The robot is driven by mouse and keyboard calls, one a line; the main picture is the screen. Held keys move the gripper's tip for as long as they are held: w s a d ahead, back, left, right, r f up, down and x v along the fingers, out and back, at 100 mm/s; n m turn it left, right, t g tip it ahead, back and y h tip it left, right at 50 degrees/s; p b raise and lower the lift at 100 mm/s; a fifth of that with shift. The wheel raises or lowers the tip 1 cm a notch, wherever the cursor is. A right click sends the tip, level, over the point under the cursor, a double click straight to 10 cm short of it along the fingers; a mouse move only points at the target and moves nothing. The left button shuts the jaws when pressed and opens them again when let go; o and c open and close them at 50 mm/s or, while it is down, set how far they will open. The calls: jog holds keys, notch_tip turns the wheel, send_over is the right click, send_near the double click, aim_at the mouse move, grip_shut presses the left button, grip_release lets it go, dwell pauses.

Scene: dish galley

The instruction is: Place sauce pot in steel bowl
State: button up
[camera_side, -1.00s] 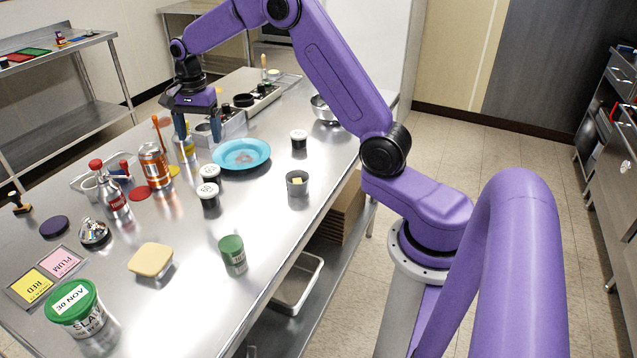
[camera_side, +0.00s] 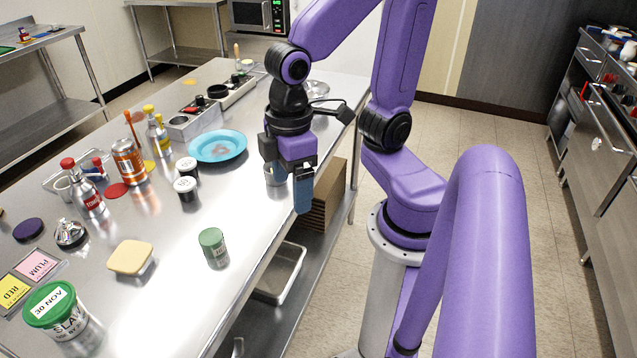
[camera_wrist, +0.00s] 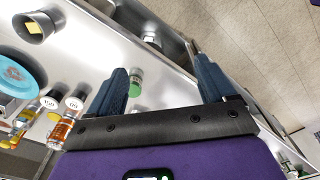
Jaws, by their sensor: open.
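My gripper (camera_side: 291,188) is open and points down beside the cup.
Mid-table is fairly clear.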

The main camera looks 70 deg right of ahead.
jog(key=s+n, duration=0.1)
jog(key=s+d+n, duration=0.1)
jog(key=s+d+f+n, duration=0.1)
jog(key=s, duration=0.1)
jog(key=shift+s, duration=0.1)
jog(key=w+a+r+m+t+h, duration=0.1)
jog(key=w+a+m, duration=0.1)
jog(key=w+m, duration=0.7)
jog(key=w+a+r+m+h, duration=0.15)
jog(key=w+m, duration=0.25)
jog(key=w, duration=0.9)
jog(key=m+h, duration=0.3)
jog(key=m, duration=1.2)
send_over(186, 163)
jog(key=s+a, duration=0.1)
jog(key=a, duration=0.6)
notch_tip(186, 163, down, 3)
jog(key=shift+y, duration=0.35)
jog(key=x, duration=1.7)
jog(key=shift+s+d+r, duration=0.1)
jog(key=shift+s+d, duration=0.2)
jog(key=shift+d, duration=0.1)
jog(key=c, duration=1.1)
